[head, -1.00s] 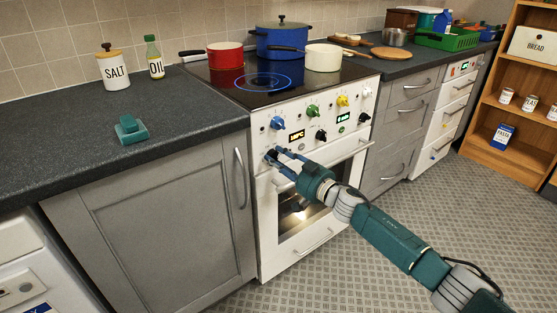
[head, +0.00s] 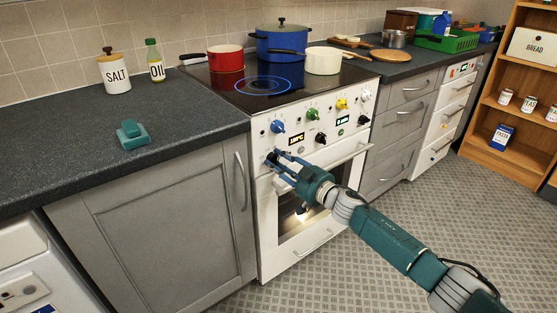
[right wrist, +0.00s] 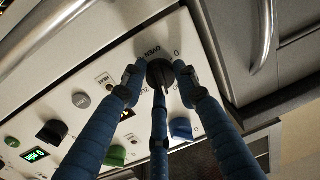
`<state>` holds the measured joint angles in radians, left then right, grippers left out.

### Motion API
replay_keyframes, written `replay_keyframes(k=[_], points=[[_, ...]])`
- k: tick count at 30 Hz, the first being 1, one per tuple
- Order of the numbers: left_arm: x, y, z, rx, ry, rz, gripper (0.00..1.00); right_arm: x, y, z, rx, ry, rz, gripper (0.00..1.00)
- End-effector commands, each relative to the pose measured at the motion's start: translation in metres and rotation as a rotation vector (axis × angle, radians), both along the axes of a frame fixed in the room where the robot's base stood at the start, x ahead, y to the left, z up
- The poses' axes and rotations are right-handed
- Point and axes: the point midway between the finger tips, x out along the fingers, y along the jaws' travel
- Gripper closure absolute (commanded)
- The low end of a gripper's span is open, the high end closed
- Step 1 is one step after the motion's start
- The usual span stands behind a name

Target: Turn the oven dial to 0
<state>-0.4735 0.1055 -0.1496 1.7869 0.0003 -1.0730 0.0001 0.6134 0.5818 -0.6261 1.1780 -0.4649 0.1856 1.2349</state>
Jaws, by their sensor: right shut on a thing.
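The black oven dial (right wrist: 158,72) sits on the white front panel of the oven, under the word OVEN in the right wrist view. A 0 mark is printed on the panel beside it. My right gripper (right wrist: 160,80) has its blue fingers closed around the dial. In the head view this gripper (head: 276,159) is at the lower left of the panel and largely hides the dial. The dial's exact pointing is hard to tell. The oven (head: 265,215) shows a lit orange display (head: 297,138), its digits too small to read surely. My left gripper is not in view.
Blue (head: 277,127), green (head: 312,114) and yellow (head: 341,104) knobs and further black ones share the panel. An oven door handle runs below. Red (head: 225,58), blue (head: 283,45) and cream (head: 323,60) pans stand on the hob. The floor in front is clear.

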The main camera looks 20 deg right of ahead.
Motion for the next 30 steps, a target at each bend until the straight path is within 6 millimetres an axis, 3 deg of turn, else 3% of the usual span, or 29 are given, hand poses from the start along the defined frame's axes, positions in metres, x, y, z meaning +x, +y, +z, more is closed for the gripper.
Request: replay_keyframes(k=[6, 13, 21, 30], points=[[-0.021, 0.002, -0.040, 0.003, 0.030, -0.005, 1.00, -0.002, 0.001, -0.001, -0.192, -0.062, 0.003, 0.96], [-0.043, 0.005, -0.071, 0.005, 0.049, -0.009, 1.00, -0.002, 0.001, -0.002, -0.397, -0.136, 0.004, 0.96], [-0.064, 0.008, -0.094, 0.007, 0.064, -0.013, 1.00, -0.002, 0.001, -0.003, -0.639, -0.223, 0.004, 0.96], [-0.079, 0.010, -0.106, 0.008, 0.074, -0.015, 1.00, -0.002, 0.001, -0.003, -0.908, -0.321, 0.004, 0.96]])
